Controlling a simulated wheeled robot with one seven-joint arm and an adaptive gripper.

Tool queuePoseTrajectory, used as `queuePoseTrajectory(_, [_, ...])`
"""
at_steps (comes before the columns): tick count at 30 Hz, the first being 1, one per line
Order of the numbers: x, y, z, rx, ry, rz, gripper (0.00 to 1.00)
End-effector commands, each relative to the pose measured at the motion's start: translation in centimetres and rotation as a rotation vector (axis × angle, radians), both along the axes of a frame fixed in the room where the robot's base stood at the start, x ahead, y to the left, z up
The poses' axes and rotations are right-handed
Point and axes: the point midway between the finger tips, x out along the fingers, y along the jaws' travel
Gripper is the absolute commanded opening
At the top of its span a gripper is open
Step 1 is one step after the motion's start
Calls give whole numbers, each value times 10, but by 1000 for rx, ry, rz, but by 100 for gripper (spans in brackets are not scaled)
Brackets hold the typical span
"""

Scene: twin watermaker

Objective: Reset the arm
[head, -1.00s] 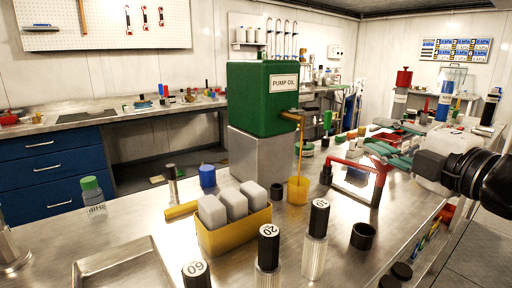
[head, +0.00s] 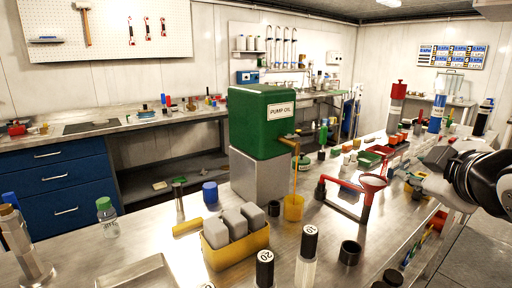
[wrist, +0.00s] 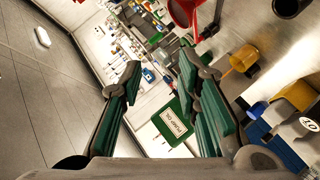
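My arm (head: 478,180) reaches in from the right edge of the head view, above the right side of the steel bench. My gripper (wrist: 160,62) shows in the wrist view with its two green-padded fingers spread apart and nothing between them. In the head view its fingers are foreshortened and hard to make out. It is to the right of the red pipe frame (head: 365,208) and apart from it.
A green pump oil tank (head: 262,122) stands on a metal block mid-bench, with a yellow cup (head: 293,207) under its spout. A yellow bin (head: 238,252) with grey blocks and several numbered bottles are nearer. Floor (head: 475,245) is clear at the lower right.

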Motion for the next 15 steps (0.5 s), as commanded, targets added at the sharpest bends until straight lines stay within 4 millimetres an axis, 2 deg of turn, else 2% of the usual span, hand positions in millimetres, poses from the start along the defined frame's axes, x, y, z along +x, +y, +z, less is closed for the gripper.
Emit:
queuePoseTrajectory(1, [-18,2,10,70,41,-52,30])
queuePoseTrajectory(5, [-63,12,5,277,182,-202,30])
queuePoseTrajectory(12, [-164,60,-1,609,473,-424,30])
queuePoseTrajectory(15, [-198,78,0,692,574,-482,30])
